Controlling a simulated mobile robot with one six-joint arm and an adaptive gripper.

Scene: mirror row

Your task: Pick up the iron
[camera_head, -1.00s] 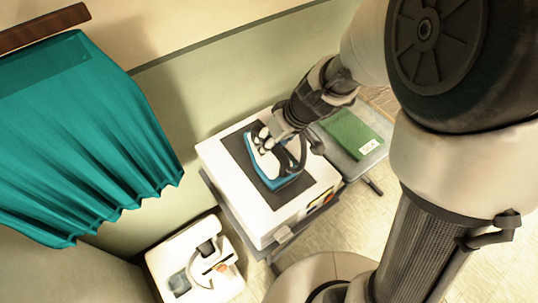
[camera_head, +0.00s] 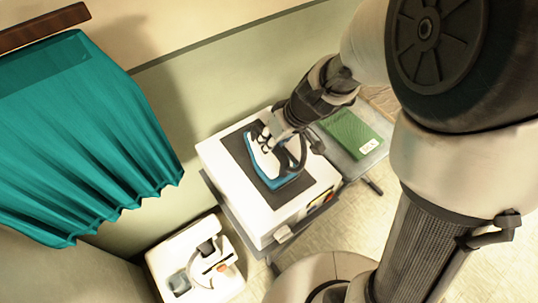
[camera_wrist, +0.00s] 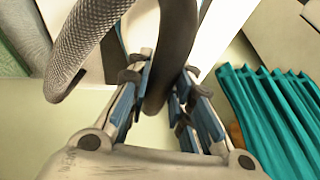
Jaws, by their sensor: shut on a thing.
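The iron (camera_head: 262,163) is white and blue with a dark handle. In the head view it rests on or just above a dark mat (camera_head: 236,147) on top of a white box-like unit; I cannot tell whether it touches the mat. My gripper (camera_head: 279,140) reaches down over the iron. In the wrist view the dark handle (camera_wrist: 176,45) runs between the two blue-padded fingers of my gripper (camera_wrist: 165,95), which are shut on it. My gripper hides part of the iron's upper side.
The white unit (camera_head: 222,170) stands on a grey table (camera_head: 345,161) against the wall. A green book (camera_head: 350,132) lies to its right. A teal curtain (camera_head: 85,140) hangs at the left. A white tray with a microscope-like device (camera_head: 207,250) is below.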

